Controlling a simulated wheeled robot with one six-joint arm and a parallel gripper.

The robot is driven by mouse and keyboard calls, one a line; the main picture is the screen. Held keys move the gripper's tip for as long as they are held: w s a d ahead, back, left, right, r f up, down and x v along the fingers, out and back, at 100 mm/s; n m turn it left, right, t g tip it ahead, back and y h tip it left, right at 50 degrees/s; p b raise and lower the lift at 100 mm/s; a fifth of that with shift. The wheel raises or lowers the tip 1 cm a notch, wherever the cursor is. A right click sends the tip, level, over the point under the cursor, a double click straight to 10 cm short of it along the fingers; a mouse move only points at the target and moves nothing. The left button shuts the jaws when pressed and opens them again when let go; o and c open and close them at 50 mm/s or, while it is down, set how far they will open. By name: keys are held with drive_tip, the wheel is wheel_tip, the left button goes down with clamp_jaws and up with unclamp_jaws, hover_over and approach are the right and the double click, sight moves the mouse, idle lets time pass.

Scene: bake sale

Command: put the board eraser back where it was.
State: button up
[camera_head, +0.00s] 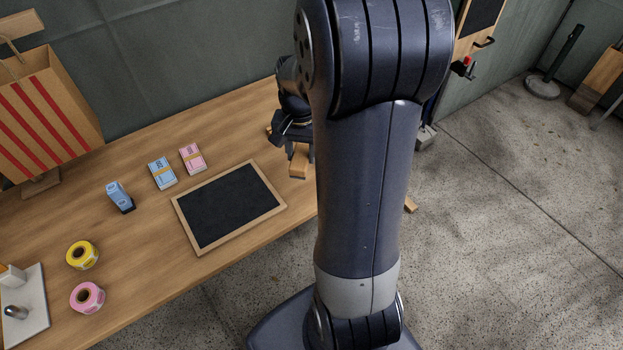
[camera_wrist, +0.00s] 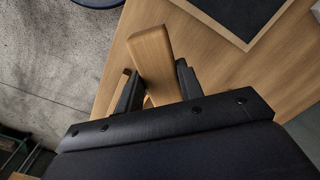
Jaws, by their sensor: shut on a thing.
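My gripper (camera_wrist: 156,72) is shut on a light wooden block, which I take to be the board eraser (camera_wrist: 151,48); its fingers sit on either side of it in the wrist view. In the head view the block (camera_head: 299,161) shows below my gripper (camera_head: 292,143), at the table's right end, just right of the black chalkboard (camera_head: 228,205) in its wooden frame. The chalkboard's corner also shows at the top of the wrist view (camera_wrist: 240,12). My arm hides part of the table's right end. I cannot tell whether the block touches the table.
On the wooden table (camera_head: 150,256) stand blue (camera_head: 162,173) and pink (camera_head: 192,158) banded stacks, a blue upright object (camera_head: 119,196), yellow (camera_head: 82,255) and pink (camera_head: 87,298) rolls, and a striped paper bag (camera_head: 45,115).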

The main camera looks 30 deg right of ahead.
sight(301, 154)
wheel_tip(301, 154, down, 9)
drive_tip(key=shift+r, duration=0.1)
idle(0.3)
drive_tip(key=shift+b, duration=0.3)
drive_tip(key=shift+f, duration=0.25)
drive_tip(key=o, duration=1)
wheel_tip(301, 154, up, 12)
drive_tip(key=shift+r+p, duration=0.25)
drive_tip(key=shift+p, duration=0.3)
